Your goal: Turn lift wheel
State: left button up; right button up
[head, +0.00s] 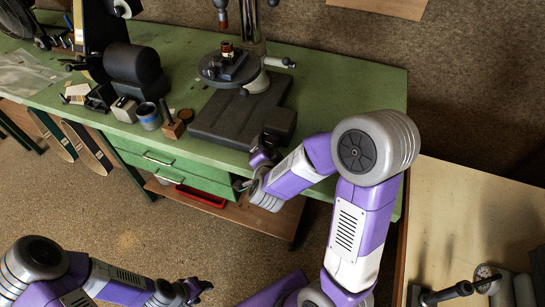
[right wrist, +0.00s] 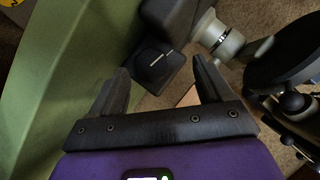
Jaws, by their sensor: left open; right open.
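The drill press stands on the green bench, with a dark base (head: 225,120), a round dark table (head: 229,68) and a bright column (head: 250,25). Ball-ended handles (head: 288,62) show by its grey collar. I cannot tell for sure which part is the lift wheel. My right gripper (head: 252,168) is at the bench's front edge, close to the base. In the right wrist view its open fingers (right wrist: 162,85) are apart and empty, with a dark block (right wrist: 158,68) beyond them and the round table (right wrist: 290,60) to the right. My left gripper (head: 199,289) is open and empty, low over the floor.
A grey cup (head: 149,116), a small wooden block (head: 175,130) and a dark machine (head: 135,68) stand left on the bench. Drawers (head: 165,160) and a red tray (head: 202,196) are below. A pale table (head: 465,220) with tools is at the right.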

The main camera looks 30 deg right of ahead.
aim_at(273, 143)
jog(key=shift+s+a+f+m+h+b, duration=0.2)
jog(key=shift+s+h+b, duration=0.15)
jog(key=shift+h+b, duration=0.2)
jog(key=shift+s+a+f+m+h+b, duration=0.1)
jog(key=shift+s+a+h+b, duration=0.15)
jog(key=shift+h+b, duration=0.3)
jog(key=shift+s+r+h+b, duration=0.2)
jog(key=shift+s+h+b, duration=0.2)
jog(key=shift+s+b, duration=0.15)
jog(key=shift+d, duration=0.1)
jog(key=b+x, duration=0.2)
jog(key=x, duration=0.5)
jog(key=shift+d+f, duration=0.1)
jog(key=shift+d, duration=0.05)
pick_arm(q)
notch_tip(273, 143, down, 7)
jog(key=shift+r, duration=0.1)
